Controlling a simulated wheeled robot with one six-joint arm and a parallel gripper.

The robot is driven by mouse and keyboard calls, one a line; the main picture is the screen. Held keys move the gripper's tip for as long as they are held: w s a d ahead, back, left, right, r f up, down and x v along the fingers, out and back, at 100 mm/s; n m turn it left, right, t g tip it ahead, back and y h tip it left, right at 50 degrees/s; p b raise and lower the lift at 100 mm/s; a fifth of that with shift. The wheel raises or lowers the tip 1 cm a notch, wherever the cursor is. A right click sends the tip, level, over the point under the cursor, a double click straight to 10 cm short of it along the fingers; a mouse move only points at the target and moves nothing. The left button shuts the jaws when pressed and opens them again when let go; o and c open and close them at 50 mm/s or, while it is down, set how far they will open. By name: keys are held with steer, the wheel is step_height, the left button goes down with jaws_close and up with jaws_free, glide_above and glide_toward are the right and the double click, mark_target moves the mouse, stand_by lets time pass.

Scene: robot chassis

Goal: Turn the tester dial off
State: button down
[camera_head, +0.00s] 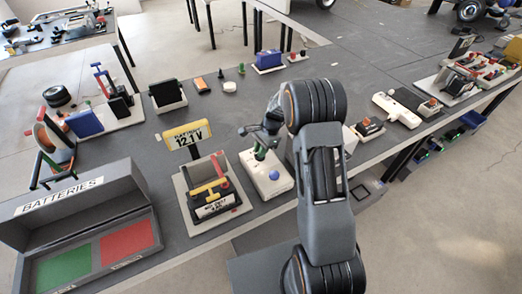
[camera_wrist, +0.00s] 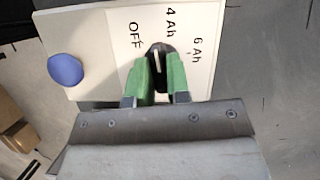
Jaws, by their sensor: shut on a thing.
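The tester (camera_head: 252,180) is a white box on the bench with a blue button (camera_head: 273,174). In the wrist view the tester panel (camera_wrist: 95,35) carries the labels OFF, 4 Ah and 6 Ah, and the blue button (camera_wrist: 65,69) is at the left. The dark dial (camera_wrist: 158,50) has a white pointer line that points up, roughly toward 4 Ah. My gripper (camera_wrist: 159,78) has green fingers on either side of the dial and is shut on it. In the head view my gripper (camera_head: 260,152) is above the tester, partly hidden by my arm.
Left of the tester stands a battery stand (camera_head: 213,226) with a yellow display reading 12.1 V. A grey BATTERIES bin (camera_head: 78,200) with green and red areas is at the front left. A small red-buttoned box (camera_head: 368,128) stands right of my arm.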

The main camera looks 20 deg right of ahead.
steer(key=n+g, duration=0.1)
steer(key=n, duration=0.2)
steer(key=shift+w+n+h, duration=0.1)
steer(key=shift+n+h, duration=0.2)
steer(key=shift+n, duration=0.1)
steer(key=shift+a+n+g+h+b, duration=0.1)
steer(key=shift+n+g+h+b, duration=0.35)
steer(key=shift+n, duration=1.35)
steer(key=shift+r, duration=0.1)
steer(key=c, duration=1.1)
jaws_free()
steer(key=v, duration=1.3)
steer(key=shift+w+r, duration=0.3)
steer(key=shift+w, duration=0.1)
